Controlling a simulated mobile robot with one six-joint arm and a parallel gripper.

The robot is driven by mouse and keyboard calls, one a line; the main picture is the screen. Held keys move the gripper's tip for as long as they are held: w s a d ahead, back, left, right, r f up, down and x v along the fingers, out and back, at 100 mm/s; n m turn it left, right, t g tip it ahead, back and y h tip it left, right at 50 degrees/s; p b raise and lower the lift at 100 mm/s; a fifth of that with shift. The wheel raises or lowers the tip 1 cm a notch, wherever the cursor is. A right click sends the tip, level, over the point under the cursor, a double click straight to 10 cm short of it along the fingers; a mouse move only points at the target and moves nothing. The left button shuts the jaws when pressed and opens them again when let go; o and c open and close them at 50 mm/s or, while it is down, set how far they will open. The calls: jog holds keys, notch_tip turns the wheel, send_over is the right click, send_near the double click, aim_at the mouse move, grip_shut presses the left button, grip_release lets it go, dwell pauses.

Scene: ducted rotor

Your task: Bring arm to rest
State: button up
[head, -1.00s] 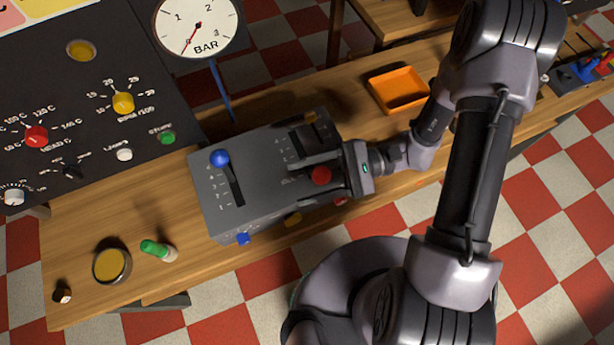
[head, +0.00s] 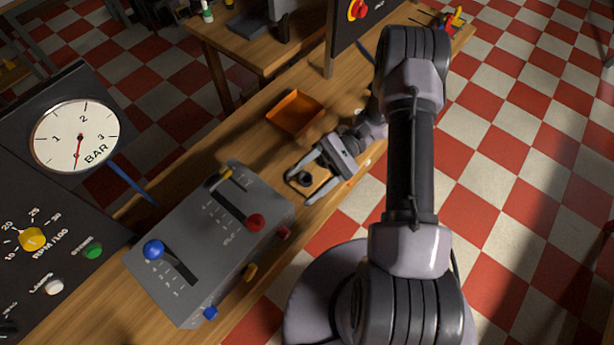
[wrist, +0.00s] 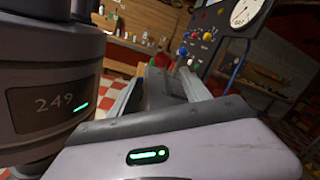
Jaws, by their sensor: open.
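My gripper (head: 304,189) is open and empty in the head view. It hangs over the bench to the right of the grey lever box (head: 215,250), apart from it. A small wooden piece with a dark round part (head: 306,179) shows between or beneath the fingers; I cannot tell its height. In the wrist view my gripper's fingers (wrist: 165,84) point away toward the control panel (wrist: 218,42). The lever box carries a blue-knobbed lever (head: 153,249) and a red-knobbed lever (head: 256,222).
An orange tray (head: 295,113) stands on the bench just behind my gripper. A pressure gauge (head: 76,137) and a dark panel with knobs stand at the left. Another panel with a red and yellow switch (head: 357,10) stands at the back. The checkered floor at the right is clear.

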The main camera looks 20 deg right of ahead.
jog(key=shift+w+d, duration=0.1)
jog(key=shift+d, duration=0.2)
jog(key=s+a+r+n+t+h+b, duration=0.1)
jog(key=s+r+t+h+b, duration=0.1)
jog(key=r+t+h, duration=0.5)
jog(key=s+r+t+h+b, duration=0.2)
jog(key=s+r+t+h, duration=0.3)
jog(key=r, duration=0.5)
jog(key=t+h, duration=0.2)
jog(key=shift+a+n+h, duration=0.35)
jog(key=shift+n+h, duration=0.05)
dwell(1.0)
